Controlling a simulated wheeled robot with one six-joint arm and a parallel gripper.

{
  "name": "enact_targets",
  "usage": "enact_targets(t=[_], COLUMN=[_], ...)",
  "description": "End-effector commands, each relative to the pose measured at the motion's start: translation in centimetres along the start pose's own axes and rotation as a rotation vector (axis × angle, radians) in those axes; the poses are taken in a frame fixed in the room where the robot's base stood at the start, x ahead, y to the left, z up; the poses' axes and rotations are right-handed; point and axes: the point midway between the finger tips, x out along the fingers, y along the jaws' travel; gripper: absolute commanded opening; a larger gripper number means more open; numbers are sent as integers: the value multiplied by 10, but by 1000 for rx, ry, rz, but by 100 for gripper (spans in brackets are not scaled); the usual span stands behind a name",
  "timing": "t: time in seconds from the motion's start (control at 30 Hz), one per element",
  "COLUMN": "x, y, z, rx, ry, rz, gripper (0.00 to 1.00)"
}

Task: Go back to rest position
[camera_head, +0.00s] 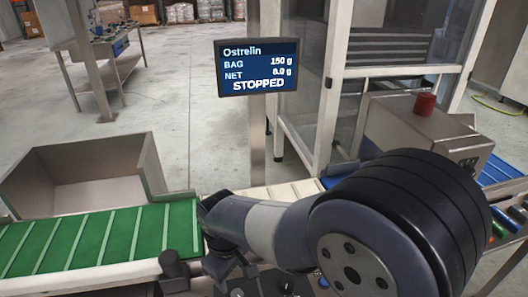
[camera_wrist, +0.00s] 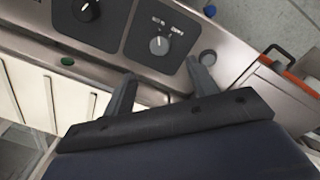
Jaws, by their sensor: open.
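My gripper (camera_wrist: 162,74) is open in the wrist view, with its two grey fingers apart and nothing between them. The fingers point at a metal control panel with two black dial plates, a left knob (camera_wrist: 87,9) and a right knob (camera_wrist: 159,44). I cannot tell whether the fingers touch the panel. In the head view my arm reaches across the lower right and hides much of the panel and the middle of the conveyor line. The display (camera_head: 257,67) reads Ostrelin, BAG 150 g, NET 0.0 g, STOPPED.
A green slatted conveyor (camera_head: 95,243) runs at left, below an empty metal bin (camera_head: 90,195). A white slatted belt (camera_head: 285,191) continues in the middle. A metal box with a red button (camera_head: 425,104) stands at right, near a glazed frame.

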Motion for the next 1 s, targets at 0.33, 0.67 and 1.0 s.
enact_targets(t=[0.33, 0.67, 1.0], x=[63, 104, 103], y=[0, 0, 0], z=[1, 0, -1], rx=[0, 89, 368], ry=[-6, -3, -16], rz=[-1, 1, 0], gripper=[55, 55, 55])
